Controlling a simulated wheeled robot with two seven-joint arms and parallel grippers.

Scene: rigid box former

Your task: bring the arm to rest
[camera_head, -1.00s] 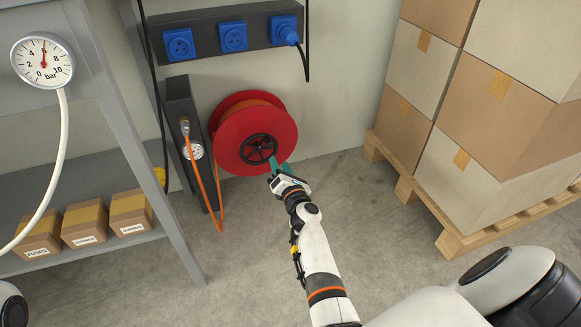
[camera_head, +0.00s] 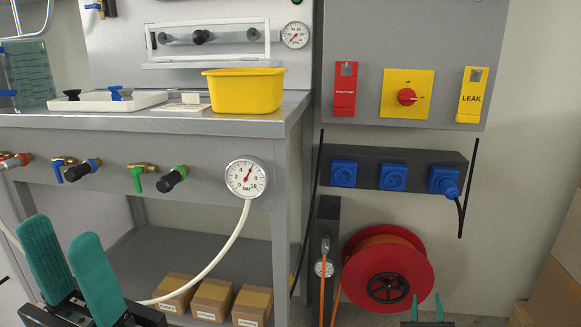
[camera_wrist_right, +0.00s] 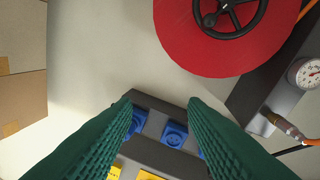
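My right gripper (camera_head: 426,297) shows at the bottom of the head view, its two green fingertips apart, at the lower right of the red hose reel (camera_head: 412,258). In the right wrist view, its fingers (camera_wrist_right: 160,103) stand wide apart with nothing between them. The red reel (camera_wrist_right: 215,60) with its black handwheel (camera_wrist_right: 229,15) lies beyond the fingertips there, with no contact visible. My left gripper (camera_head: 62,230) is at the lower left of the head view, in front of the bench. Its green fingers are apart and hold nothing visible.
A metal bench (camera_head: 215,122) carries a yellow tub (camera_head: 243,92) and a white tray (camera_head: 105,101). Valves and a pressure gauge (camera_head: 246,177) are on its front. Boxes (camera_head: 212,299) sit on the lower shelf. Blue sockets (camera_head: 393,176) are above the reel. Stacked cartons (camera_head: 556,285) stand at right.

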